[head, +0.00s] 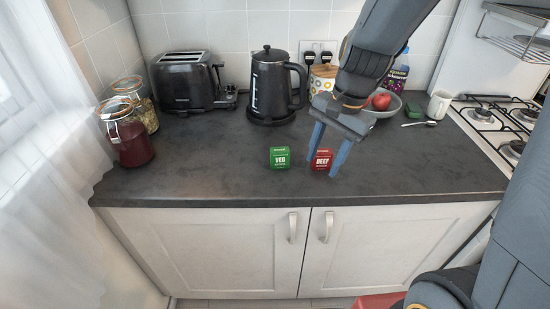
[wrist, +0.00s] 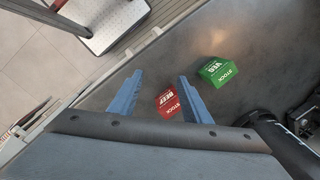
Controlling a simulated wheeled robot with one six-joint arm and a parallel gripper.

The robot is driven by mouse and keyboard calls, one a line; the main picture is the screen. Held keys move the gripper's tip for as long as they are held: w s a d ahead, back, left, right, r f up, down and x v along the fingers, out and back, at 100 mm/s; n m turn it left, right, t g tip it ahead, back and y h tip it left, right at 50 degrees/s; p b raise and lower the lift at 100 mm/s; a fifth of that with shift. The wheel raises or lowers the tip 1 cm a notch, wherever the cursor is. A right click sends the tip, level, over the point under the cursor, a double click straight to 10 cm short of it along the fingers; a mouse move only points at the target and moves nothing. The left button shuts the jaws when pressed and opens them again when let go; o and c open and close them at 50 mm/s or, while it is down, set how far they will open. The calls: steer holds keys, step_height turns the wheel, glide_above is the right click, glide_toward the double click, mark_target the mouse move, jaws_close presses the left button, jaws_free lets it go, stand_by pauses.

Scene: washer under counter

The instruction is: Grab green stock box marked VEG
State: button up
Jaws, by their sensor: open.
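The green stock box marked VEG (head: 280,158) stands on the dark counter, left of the red box marked BEEF (head: 322,160). My gripper (head: 325,165) is open, its two blue fingers pointing down around or in front of the red box; I cannot tell which. The green box is outside the fingers, to their left. In the wrist view, the green box (wrist: 218,71) lies beyond the right finger, and the red box (wrist: 168,103) shows between the fingers (wrist: 158,95), nearer the right one. Nothing is held.
A black kettle (head: 275,86) and a toaster (head: 186,82) stand at the back. Glass jars (head: 130,140) are at the left. A bowl (head: 382,106) with red fruit, a mug (head: 439,105) and the hob (head: 495,125) are at the right. The counter left of the green box is clear.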

mark_target(282, 150)
steer(key=w+a+m, duration=0.2)
steer(key=w+a+r+m+y, duration=0.1)
steer(key=w+a+m, duration=0.1)
steer(key=m, duration=0.1)
steer(key=w+a+r+m+y, duration=0.1)
steer(key=w+a+m, duration=0.1)
steer(key=w, duration=0.1)
steer(key=shift+a+m+g, duration=0.2)
steer(key=shift+m+g, duration=0.1)
steer(key=shift+w+a, duration=0.15)
steer(key=shift+a, duration=0.1)
steer(key=shift+m, duration=0.3)
steer(key=shift+w+a+p+x, duration=0.15)
steer(key=shift+p+x, duration=0.4)
steer(key=shift+x, duration=1.35)
steer(key=shift+w+a+p+x, duration=0.15)
steer(key=shift+p+x, duration=0.35)
steer(key=shift+x, duration=1.35)
steer(key=shift+s+r, duration=0.1)
steer(key=shift+c, duration=0.2)
jaws_close()
